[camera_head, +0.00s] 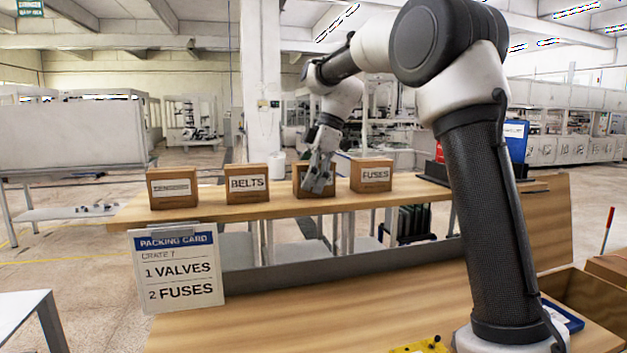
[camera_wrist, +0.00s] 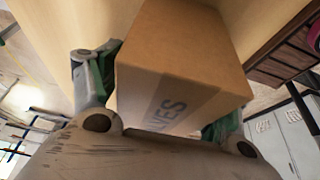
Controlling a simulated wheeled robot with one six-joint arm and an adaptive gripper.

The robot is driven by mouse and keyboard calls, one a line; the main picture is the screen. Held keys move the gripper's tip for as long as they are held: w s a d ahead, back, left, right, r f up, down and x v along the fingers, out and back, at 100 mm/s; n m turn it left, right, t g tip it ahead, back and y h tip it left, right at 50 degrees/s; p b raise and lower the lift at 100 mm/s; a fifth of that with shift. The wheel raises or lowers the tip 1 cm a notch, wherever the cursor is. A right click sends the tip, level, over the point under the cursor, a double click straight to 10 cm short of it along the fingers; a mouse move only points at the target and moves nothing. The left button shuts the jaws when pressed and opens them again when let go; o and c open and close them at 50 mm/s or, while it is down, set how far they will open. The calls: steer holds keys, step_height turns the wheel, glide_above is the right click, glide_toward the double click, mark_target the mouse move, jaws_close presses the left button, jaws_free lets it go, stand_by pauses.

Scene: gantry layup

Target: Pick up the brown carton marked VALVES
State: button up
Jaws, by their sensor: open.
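The brown carton (camera_head: 299,180) third from the left on the wooden shelf is partly hidden behind my gripper (camera_head: 319,178) in the head view. The carton rests on the shelf.
On the shelf (camera_head: 232,211) a BELTS carton (camera_head: 247,184) stands to the left and a FUSES carton (camera_head: 371,175) to the right, with gaps between. A carton (camera_head: 172,188) with an unreadable label is far left. A packing card (camera_head: 178,270) lists 1 VALVES, 2 FUSES.

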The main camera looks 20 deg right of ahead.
steer(key=shift+f, duration=0.25)
stand_by(0.4)
steer(key=c, duration=0.9)
